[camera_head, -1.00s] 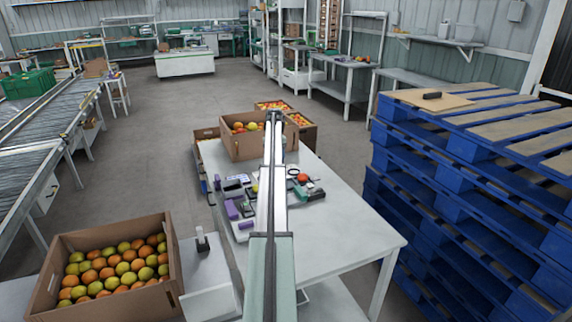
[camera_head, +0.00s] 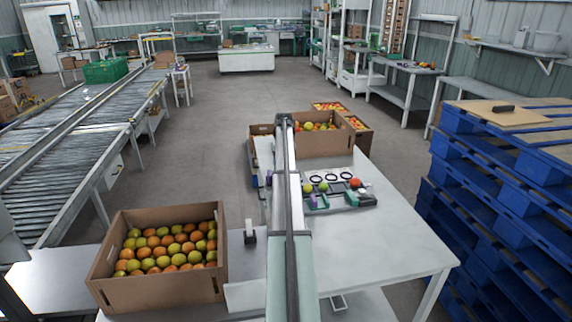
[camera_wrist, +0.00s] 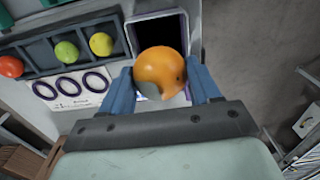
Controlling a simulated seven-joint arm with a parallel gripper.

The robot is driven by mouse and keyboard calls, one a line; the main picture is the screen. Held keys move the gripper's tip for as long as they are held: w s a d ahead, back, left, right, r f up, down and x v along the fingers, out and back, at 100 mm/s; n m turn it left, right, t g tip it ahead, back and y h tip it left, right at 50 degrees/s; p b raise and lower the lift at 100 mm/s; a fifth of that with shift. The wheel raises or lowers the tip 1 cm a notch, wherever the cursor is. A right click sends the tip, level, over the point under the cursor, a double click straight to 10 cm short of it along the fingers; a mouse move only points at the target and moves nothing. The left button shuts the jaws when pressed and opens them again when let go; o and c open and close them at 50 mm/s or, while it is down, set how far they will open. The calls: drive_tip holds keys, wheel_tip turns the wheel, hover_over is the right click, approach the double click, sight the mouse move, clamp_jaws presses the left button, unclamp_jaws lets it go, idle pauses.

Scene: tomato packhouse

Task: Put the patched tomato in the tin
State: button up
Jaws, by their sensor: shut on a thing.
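My gripper (camera_wrist: 160,88) shows its two blue fingers in the wrist view, closed on an orange tomato (camera_wrist: 158,66). A greyish patch shows low on the tomato's left side and a dark mark on its right. An open rectangular container (camera_wrist: 186,24) with a dark inside and a pale rim lies just beyond the tomato; it may be the tin, but I cannot tell. The tomato overlaps its near part in the picture, and its height above it is unclear. In the head view my arm hides the gripper, the held tomato and this container.
A compartment tray (camera_wrist: 40,62) holds a red tomato (camera_wrist: 10,66), a green one (camera_wrist: 66,51) and a yellow one (camera_wrist: 101,44). A card with three dark rings (camera_wrist: 70,87) lies beside it. A fruit-filled cardboard box (camera_head: 160,290) and blue pallets (camera_head: 470,200) flank the white table (camera_head: 400,245).

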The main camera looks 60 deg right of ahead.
drive_tip(key=shift+f, duration=4.9)
drive_tip(key=shift+s+a+f, duration=0.1)
drive_tip(key=shift+f, duration=0.1)
drive_tip(key=o, duration=0.5)
drive_tip(key=shift+r, duration=3.7)
